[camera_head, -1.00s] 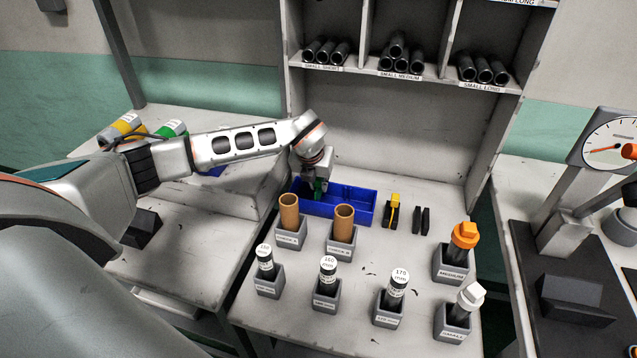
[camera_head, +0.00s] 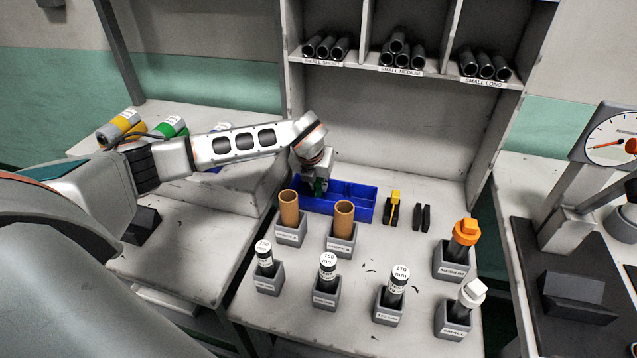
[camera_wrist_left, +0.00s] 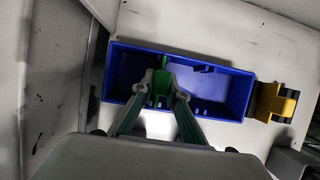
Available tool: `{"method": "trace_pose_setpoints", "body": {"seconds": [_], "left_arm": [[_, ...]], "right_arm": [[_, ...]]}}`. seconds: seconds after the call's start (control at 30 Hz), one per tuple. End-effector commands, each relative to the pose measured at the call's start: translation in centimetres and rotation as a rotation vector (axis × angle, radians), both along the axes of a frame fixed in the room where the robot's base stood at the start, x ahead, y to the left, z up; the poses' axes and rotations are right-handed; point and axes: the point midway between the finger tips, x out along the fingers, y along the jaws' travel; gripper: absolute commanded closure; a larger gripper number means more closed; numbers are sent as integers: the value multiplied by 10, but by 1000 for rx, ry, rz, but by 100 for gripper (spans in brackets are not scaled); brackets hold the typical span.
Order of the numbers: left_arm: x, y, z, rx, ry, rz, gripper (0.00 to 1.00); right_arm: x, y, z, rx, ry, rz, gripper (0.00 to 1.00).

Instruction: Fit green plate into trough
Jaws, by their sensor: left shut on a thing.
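The blue trough (camera_head: 352,209) stands on the bench below the shelves and also fills the middle of the left wrist view (camera_wrist_left: 222,101). My left gripper (camera_head: 318,186) reaches down at the trough's left half. In the left wrist view its fingers (camera_wrist_left: 163,90) are shut on the green plate (camera_wrist_left: 160,74), which is upright within the trough's outline, left of its middle. I cannot tell whether the plate touches the trough floor. In the head view the plate is mostly hidden by the gripper. My right gripper is not in view.
Two brown tubes in grey holders (camera_head: 343,222) stand just in front of the trough. A yellow-and-black piece (camera_head: 392,207) and black pieces (camera_head: 422,217) are to its right. Labelled holders fill the front; shelves with dark tubes (camera_head: 395,52) rise behind.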

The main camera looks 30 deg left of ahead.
Motion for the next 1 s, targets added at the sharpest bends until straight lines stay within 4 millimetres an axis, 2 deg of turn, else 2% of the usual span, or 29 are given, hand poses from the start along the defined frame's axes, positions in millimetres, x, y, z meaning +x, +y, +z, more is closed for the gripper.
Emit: {"method": "trace_pose_setpoints", "body": {"seconds": [0.13, 0.17, 0.2, 0.23, 0.53, 0.67, 0.77, 1.0], "left_arm": [[0, 0, -3, 0, 0, 0, 100], [0, 0, -2, 0, 0, 0, 78], [0, 0, -2, 0, 0, 0, 68], [0, 0, -2, 0, 0, 0, 67], [0, 0, -2, 0, 0, 0, 67], [-2, 0, 5, 1, -2, 0, 67], [-6, -2, 18, 1, -4, -1, 67], [-26, -7, 63, 0, -5, -2, 67]], "right_arm": [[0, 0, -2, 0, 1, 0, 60], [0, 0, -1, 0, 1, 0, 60], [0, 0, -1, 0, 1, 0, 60], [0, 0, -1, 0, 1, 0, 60], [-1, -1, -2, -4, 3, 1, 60], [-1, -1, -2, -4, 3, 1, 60], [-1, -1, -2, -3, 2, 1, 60], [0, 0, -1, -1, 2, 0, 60]]}}
